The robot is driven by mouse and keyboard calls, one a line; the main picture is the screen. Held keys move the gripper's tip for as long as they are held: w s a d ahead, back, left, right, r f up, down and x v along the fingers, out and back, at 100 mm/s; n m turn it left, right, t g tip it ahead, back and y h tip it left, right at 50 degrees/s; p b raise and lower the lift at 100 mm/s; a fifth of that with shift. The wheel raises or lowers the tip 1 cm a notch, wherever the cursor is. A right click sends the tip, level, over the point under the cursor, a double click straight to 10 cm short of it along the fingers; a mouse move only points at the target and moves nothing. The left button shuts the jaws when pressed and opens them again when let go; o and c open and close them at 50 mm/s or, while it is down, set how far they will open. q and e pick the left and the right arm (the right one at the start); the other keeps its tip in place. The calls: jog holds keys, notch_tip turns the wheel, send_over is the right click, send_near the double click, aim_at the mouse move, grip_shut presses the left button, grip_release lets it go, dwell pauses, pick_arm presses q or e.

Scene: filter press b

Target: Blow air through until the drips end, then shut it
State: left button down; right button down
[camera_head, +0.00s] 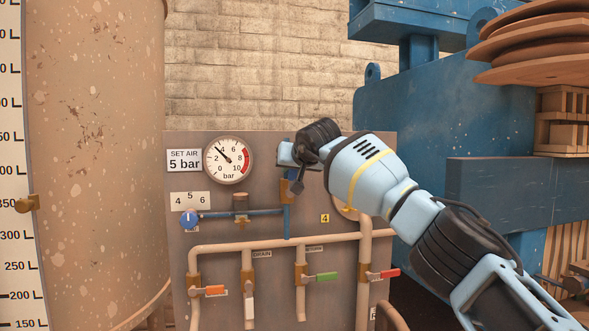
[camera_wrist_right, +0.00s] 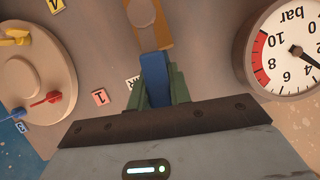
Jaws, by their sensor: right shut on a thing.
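My right gripper (camera_head: 291,171) is at the upper middle of the valve panel, reaching in from the right. In the right wrist view its fingers (camera_wrist_right: 158,95) are shut on a blue valve handle (camera_wrist_right: 154,76), which sits at the end of a brass valve body (camera_wrist_right: 150,25). In the head view the gripper hides most of this handle, above the blue air pipe (camera_head: 287,221). The air gauge (camera_head: 228,160) has its needle at about 3 bar, beside a "SET AIR 5 bar" label (camera_head: 185,160). A blue knob (camera_head: 190,218) sits under a 4-5-6 scale (camera_head: 190,200). No drips are visible.
Below are valve handles in orange (camera_head: 214,290), white (camera_head: 249,306), green (camera_head: 327,276) and red (camera_head: 389,273). A round plate (camera_wrist_right: 30,65) with coloured pointers is beside the gripper. A tank (camera_head: 95,150) stands left, blue machinery (camera_head: 430,120) right.

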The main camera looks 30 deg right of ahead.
jog(key=shift+a+r+n, duration=0.1)
jog(key=shift+a+n, duration=0.15)
jog(key=shift+n, duration=0.05)
dwell(0.4)
jog(key=c, duration=1.3)
grip_release()
jog(key=shift+w, duration=0.1)
jog(key=shift+p+v, duration=0.35)
jog(key=shift+v, duration=3.55)
